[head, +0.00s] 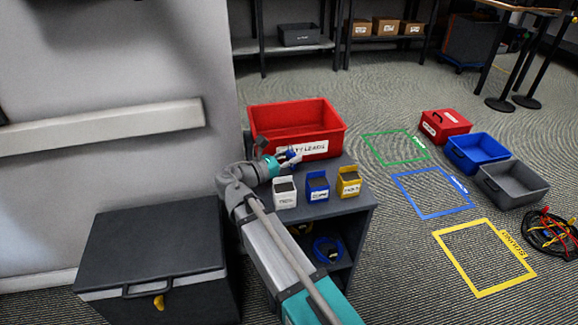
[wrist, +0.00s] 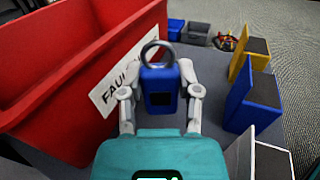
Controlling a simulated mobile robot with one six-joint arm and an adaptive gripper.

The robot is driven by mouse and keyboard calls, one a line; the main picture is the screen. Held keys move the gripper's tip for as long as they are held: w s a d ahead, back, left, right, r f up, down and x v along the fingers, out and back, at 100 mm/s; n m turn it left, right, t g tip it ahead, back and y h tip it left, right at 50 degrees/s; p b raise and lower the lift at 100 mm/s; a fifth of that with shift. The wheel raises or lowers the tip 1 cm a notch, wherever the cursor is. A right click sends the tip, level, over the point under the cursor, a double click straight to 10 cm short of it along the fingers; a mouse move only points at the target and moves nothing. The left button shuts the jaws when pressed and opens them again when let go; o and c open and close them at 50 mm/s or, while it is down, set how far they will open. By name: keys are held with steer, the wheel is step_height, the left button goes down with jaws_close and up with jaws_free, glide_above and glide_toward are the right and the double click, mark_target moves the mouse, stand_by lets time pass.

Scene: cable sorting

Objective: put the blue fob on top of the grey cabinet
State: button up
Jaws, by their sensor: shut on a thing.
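In the head view the gripper (head: 285,158) and the small blue fob (head: 292,157) are over the top of the grey cabinet (head: 340,208), close in front of the red bin. The grey top (wrist: 205,70) also shows around the fob in the wrist view. I cannot tell whether the fob touches it.
A red bin (head: 270,121) stands at the back of the cabinet top. White (head: 285,198), blue (head: 317,192) and yellow (head: 348,187) small boxes line its front. A blue cable coil (head: 328,249) lies on the shelf below. A dark chest (head: 155,245) stands left.

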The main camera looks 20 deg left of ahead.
steer(key=shift+w+a+f+b, duration=0.15)
steer(key=shift+w+f+b, duration=0.05)
steer(key=shift+f+b, duration=0.2)
steer(key=shift+w+a+f+b, duration=0.15)
steer(key=shift+f+b, duration=1.45)
steer(key=shift+f, duration=0.05)
steer(key=shift+f, duration=0.15)
steer(key=o, duration=1.1)
steer(key=shift+c, duration=0.2)
steer(key=shift+r, duration=0.25)
steer(key=v, duration=1.2)
steer(key=shift+f, duration=0.1)
